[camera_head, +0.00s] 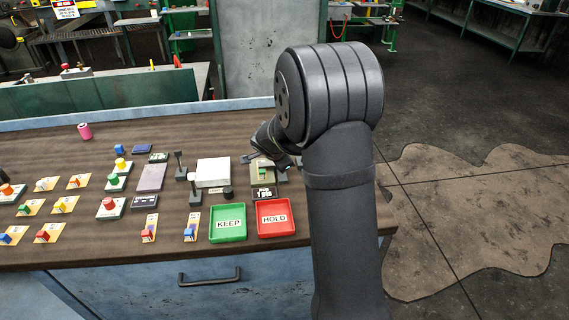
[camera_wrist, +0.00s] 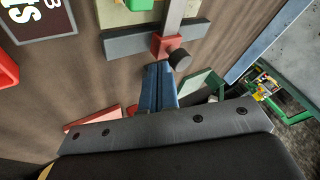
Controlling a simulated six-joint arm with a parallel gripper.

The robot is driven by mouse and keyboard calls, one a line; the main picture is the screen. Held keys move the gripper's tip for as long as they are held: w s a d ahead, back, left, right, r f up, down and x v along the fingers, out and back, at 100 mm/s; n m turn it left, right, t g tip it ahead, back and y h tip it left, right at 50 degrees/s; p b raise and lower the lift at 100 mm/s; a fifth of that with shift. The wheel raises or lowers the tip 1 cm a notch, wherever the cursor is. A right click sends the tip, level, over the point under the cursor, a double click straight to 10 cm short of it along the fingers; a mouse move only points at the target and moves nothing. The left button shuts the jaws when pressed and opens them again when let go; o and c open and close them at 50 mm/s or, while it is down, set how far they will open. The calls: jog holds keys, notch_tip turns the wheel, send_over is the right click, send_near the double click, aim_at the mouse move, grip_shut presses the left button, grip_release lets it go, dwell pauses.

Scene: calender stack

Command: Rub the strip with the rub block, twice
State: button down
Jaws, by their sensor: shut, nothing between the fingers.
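My gripper (camera_wrist: 158,72) is shut and empty, its blue fingers together in the wrist view. Just beyond the fingertips is a small red block with a dark round knob (camera_wrist: 179,60), at the end of a narrow grey bar (camera_wrist: 175,14). A wider grey bar (camera_wrist: 127,42) lies beneath it; I cannot tell whether the fingers touch the block. In the head view my arm partly hides this station, an olive plate (camera_head: 259,172) with a small green piece. I cannot tell for certain which pieces are the strip and the rub block.
A green KEEP tray (camera_head: 228,238) and a red HOLD tray (camera_head: 276,232) lie at the table's front right. A pale square block (camera_head: 213,172) and dark posts (camera_head: 180,165) are left of the station. Several coloured blocks on cards fill the left.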

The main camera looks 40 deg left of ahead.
jog(key=shift+a, duration=0.1)
jog(key=w+a, duration=0.5)
jog(key=shift+w+a+r, duration=0.1)
jog(key=shift+w+a, duration=0.15)
dwell(0.4)
jog(key=shift+d, duration=0.1)
jog(key=shift+s+d, duration=0.2)
jog(key=shift+d, duration=0.15)
jog(key=shift+s+d, duration=0.4)
jog(key=shift+d, duration=0.2)
jog(key=shift+s+d, duration=0.35)
jog(key=shift+d, duration=0.25)
jog(key=v, duration=1)
jog(key=shift+d, duration=0.25)
